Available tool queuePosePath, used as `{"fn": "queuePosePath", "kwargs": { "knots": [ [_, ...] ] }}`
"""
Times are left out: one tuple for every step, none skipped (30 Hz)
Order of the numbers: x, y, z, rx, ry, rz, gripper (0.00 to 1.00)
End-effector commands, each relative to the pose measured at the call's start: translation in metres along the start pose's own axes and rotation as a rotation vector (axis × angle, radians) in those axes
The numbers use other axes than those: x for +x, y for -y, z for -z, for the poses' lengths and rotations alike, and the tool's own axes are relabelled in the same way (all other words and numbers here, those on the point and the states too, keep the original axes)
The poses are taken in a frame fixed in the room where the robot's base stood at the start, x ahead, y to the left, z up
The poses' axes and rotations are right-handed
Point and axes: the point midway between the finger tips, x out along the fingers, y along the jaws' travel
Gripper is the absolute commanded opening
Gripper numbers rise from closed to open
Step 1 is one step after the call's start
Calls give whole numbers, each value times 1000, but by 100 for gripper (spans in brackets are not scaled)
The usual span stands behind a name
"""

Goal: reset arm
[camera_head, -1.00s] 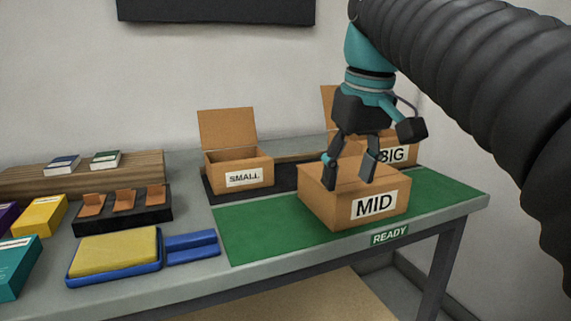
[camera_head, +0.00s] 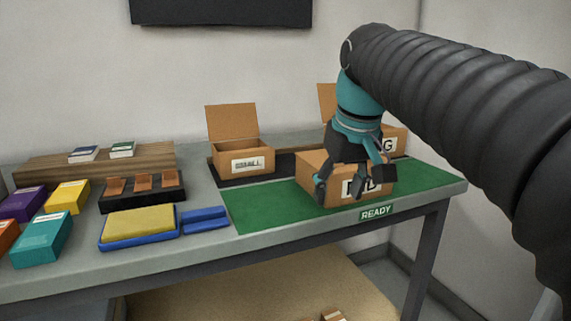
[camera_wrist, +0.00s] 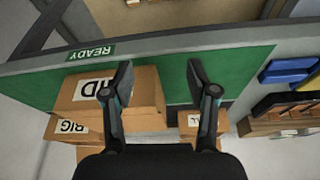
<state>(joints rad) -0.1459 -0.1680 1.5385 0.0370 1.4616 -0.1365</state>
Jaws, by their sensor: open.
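My gripper (camera_head: 335,190) is open and empty in the head view, in front of the MID box and partly covering its label. In the wrist view my gripper (camera_wrist: 160,80) has its two fingers spread above the green mat, with the MID box (camera_wrist: 146,88) under and beside the left finger. The MID box (camera_head: 312,169) is a closed brown carton on the green mat (camera_head: 265,208). Whether a finger touches the box I cannot tell.
The open SMALL box (camera_head: 240,155) stands behind on a black strip. The BIG box (camera_head: 397,139) is partly hidden by my arm. The mat's left part is clear.

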Motion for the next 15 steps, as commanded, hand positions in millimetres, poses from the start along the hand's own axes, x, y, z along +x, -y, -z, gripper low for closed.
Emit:
{"fn": "queuePosePath", "kwargs": {
  "knots": [
    [8, -1, -4, 10, -4, -3, 58],
    [12, -1, -6, 18, -8, -5, 58],
    [19, -2, -10, 28, -14, -8, 58],
    [24, -3, -13, 35, -19, -10, 58],
    [30, -3, -17, 43, -23, -13, 58],
    [38, -4, -23, 55, -30, -16, 58],
    [44, -5, -29, 66, -37, -19, 58],
    [51, -6, -35, 76, -44, -23, 58],
    [60, -8, -45, 91, -54, -27, 58],
    [67, -9, -53, 104, -61, -31, 58],
    [74, -10, -62, 116, -70, -35, 58],
    [84, -11, -75, 131, -80, -41, 58],
    [91, -11, -85, 142, -88, -45, 58],
    [98, -12, -96, 154, -95, -49, 58],
    [108, -13, -111, 168, -104, -55, 58]
  ]
}}
